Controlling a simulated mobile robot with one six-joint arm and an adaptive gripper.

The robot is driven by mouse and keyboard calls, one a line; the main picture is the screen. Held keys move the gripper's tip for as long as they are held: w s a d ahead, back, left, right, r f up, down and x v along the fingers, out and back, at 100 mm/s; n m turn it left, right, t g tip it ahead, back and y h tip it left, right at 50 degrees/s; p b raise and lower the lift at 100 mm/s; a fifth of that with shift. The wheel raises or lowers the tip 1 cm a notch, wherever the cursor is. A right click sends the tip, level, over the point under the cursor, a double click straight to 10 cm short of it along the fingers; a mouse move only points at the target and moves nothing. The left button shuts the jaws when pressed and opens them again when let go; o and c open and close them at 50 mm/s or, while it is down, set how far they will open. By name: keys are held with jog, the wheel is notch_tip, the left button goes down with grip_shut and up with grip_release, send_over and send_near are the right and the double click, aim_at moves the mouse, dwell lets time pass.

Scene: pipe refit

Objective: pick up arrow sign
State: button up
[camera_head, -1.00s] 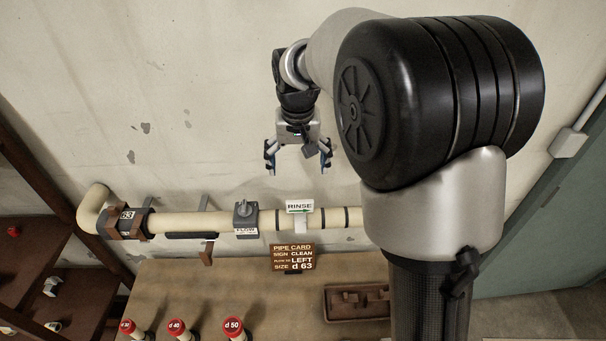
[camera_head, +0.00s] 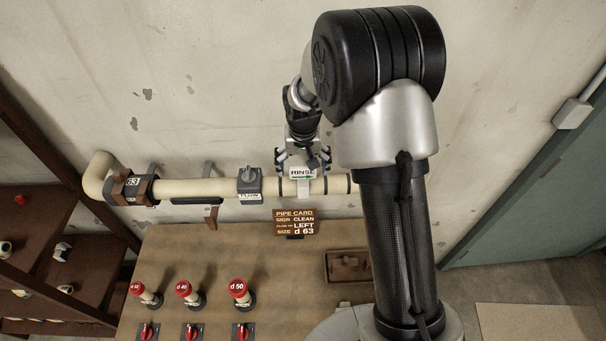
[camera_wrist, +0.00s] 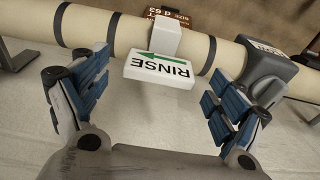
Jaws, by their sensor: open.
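The arrow sign (camera_head: 303,173) is a small white plate with the word RINSE and a green arrow, which points right in the head view. It sits on a white clip on the cream pipe (camera_head: 210,188). In the wrist view the sign (camera_wrist: 160,70) appears upside down, between and beyond the fingers. My gripper (camera_head: 302,160) is open, just above and behind the sign in the head view. In the wrist view my gripper (camera_wrist: 152,95) has a blue-padded finger on each side, with nothing between the pads. The fingers do not appear to touch the sign.
A grey flow valve (camera_head: 249,181) sits on the pipe left of the sign, and a dark d 63 coupling (camera_head: 132,187) farther left. A brown pipe card (camera_head: 295,222) stands below. Red-capped stubs (camera_head: 238,290) and a brown tray (camera_head: 347,266) are on the bench.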

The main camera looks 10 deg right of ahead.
aim_at(303, 178)
jog(key=shift+w+f, duration=0.25)
jog(key=shift+f, duration=1)
jog(key=shift+s, duration=0.1)
jog(key=shift+c, duration=0.5)
jog(key=c, duration=1)
jog(key=shift+r, duration=0.15)
